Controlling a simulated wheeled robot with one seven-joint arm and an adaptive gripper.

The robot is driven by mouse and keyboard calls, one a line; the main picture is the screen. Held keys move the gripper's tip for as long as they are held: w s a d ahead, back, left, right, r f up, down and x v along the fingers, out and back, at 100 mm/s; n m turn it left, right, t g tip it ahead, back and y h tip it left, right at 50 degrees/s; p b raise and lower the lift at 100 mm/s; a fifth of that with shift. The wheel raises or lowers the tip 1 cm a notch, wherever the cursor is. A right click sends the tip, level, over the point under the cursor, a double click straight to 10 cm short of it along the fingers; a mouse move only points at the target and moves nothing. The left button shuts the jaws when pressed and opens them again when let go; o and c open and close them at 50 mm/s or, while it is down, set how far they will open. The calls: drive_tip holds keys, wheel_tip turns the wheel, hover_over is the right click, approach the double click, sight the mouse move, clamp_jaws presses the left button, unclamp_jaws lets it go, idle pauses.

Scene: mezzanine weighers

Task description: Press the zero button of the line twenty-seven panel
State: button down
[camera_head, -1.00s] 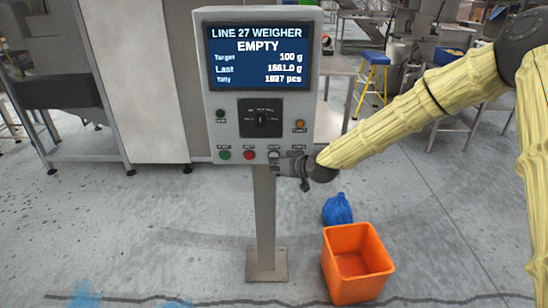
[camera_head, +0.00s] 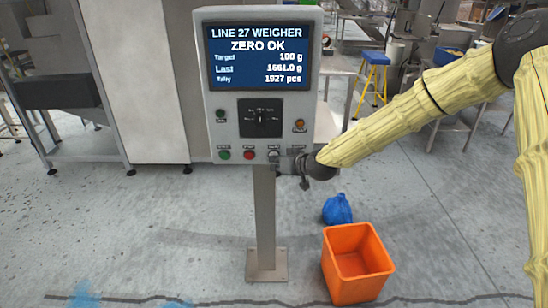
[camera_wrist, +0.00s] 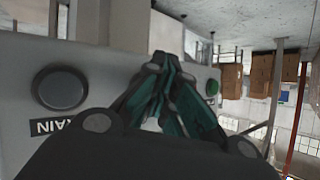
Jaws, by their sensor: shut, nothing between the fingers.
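The line 27 panel (camera_head: 218,125) is a grey box on a post, and its screen (camera_head: 260,55) reads "LINE 27 WEIGHER" and "ZERO OK". Along its lower edge are a green button (camera_head: 225,155), a red button (camera_head: 249,155) and a pale button (camera_head: 273,153), whose labels are too small to read. My gripper (camera_head: 279,165) is shut and empty, its tips at the pale button; I cannot tell whether they touch. In the wrist view the closed fingers (camera_wrist: 168,70) hide what lies behind them. A dark button (camera_wrist: 61,89) with an upside-down label ending "RAIN" shows to their left.
A selector dial (camera_head: 263,118) and an amber lamp (camera_head: 299,125) sit above the button row. An orange bin (camera_head: 346,238) and a blue bag (camera_head: 338,209) are on the floor right of the post (camera_head: 264,215). The floor left of the post is mostly clear.

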drive_tip(key=shift+s, duration=0.85)
drive_tip(key=s, duration=0.5)
drive_tip(key=shift+p, duration=0.4)
idle(0.7)
